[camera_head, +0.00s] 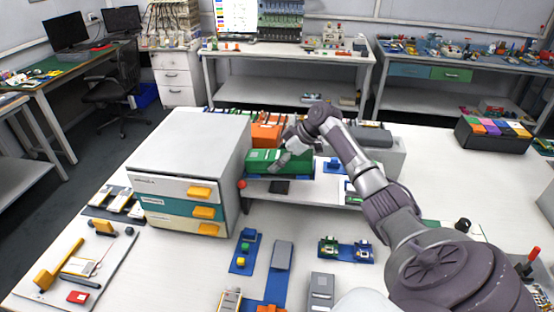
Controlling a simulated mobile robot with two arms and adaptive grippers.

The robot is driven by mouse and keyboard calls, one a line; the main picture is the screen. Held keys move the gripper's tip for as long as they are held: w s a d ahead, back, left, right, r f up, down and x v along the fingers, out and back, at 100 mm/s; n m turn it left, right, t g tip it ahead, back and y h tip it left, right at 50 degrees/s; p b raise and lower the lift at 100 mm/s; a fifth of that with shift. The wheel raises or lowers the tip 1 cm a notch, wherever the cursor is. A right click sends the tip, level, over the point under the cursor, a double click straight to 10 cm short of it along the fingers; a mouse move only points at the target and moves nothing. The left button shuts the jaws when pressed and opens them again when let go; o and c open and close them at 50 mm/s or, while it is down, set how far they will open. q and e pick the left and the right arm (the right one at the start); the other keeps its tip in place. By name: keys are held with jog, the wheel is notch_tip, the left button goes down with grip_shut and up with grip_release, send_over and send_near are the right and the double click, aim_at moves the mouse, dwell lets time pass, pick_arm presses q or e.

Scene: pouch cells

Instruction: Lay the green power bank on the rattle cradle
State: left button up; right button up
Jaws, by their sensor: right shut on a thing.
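The green power bank (261,157) is a green block between the white drawer cabinet and the grey box, at the back of the near table. My right gripper (281,160) reaches down to it from the right and is shut on it; the fingertips are small and partly hidden. Blue edging shows just below the green block, perhaps part of the rattle cradle, but I cannot tell whether the two touch. My left gripper is not in view.
The white drawer cabinet (190,165) with yellow handles stands left of the gripper. An orange block (266,134) is behind it. Blue trays (348,254) with small parts lie in front. A black case (495,136) stands at the right. Some white tabletop is bare.

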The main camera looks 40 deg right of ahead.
aim_at(277, 154)
jog(key=shift+f+b, duration=0.3)
jog(key=shift+f, duration=0.2)
jog(key=o, duration=1.6)
jog(key=shift+c, duration=0.2)
notch_tip(277, 154, up, 10)
